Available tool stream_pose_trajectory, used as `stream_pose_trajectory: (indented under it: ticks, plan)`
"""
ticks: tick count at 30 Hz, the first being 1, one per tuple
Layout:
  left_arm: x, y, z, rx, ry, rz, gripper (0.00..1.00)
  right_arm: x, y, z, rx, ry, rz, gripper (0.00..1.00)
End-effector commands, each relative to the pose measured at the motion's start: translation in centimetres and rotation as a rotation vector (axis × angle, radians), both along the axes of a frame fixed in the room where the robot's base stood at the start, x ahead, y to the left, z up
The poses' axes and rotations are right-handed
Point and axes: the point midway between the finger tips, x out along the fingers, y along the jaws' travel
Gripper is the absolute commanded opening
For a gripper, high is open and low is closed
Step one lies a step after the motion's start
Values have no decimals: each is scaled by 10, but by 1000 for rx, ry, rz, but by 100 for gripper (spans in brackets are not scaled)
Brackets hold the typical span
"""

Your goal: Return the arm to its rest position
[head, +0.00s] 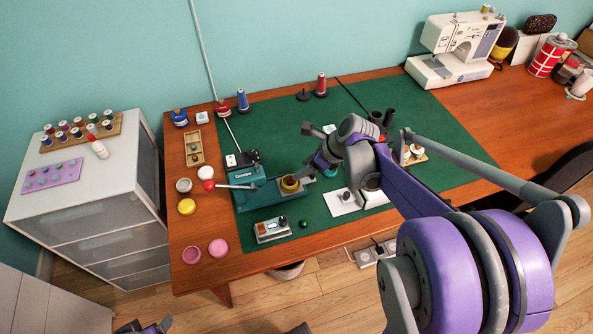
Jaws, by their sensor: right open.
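My right arm (425,200), purple and grey, reaches in from the lower right over the green cutting mat (290,118). Its gripper (309,158) is open over the mat, beside and above the teal machine (240,196) with a yellow ring-shaped part (290,183). I see nothing held between its fingers. The arm hides part of the mat and table behind it. A small purple and dark part of my left gripper (146,328) shows at the bottom edge; its jaws cannot be made out.
A white sewing machine (452,72) stands at the back right. A drawer cabinet (100,225) stands left.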

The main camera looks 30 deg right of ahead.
Motion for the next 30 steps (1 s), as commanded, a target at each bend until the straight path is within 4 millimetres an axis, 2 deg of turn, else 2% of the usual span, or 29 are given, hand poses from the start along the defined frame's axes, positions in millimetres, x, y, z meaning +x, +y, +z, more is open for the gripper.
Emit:
stream_pose_trajectory:
  ticks: [3,7,16,20,23,27,30]
  plan:
    - [1,0,3,0,-1,0,71,-10,-7,19,0,1,-2,59]
    - [1,0,4,0,-2,0,71,-17,-11,31,0,0,-2,59]
    - [1,0,5,0,-2,0,71,-20,-12,37,-1,0,3,59]
    - [1,0,7,0,-3,0,71,-27,1,39,-64,-18,97,59]
    - [2,0,13,0,-5,0,71,-42,26,43,-200,-55,310,59]
    - [5,0,23,0,-10,0,71,-75,66,48,-480,-137,769,59]
    - [7,0,31,0,-13,0,71,-101,89,49,-686,-199,1126,59]
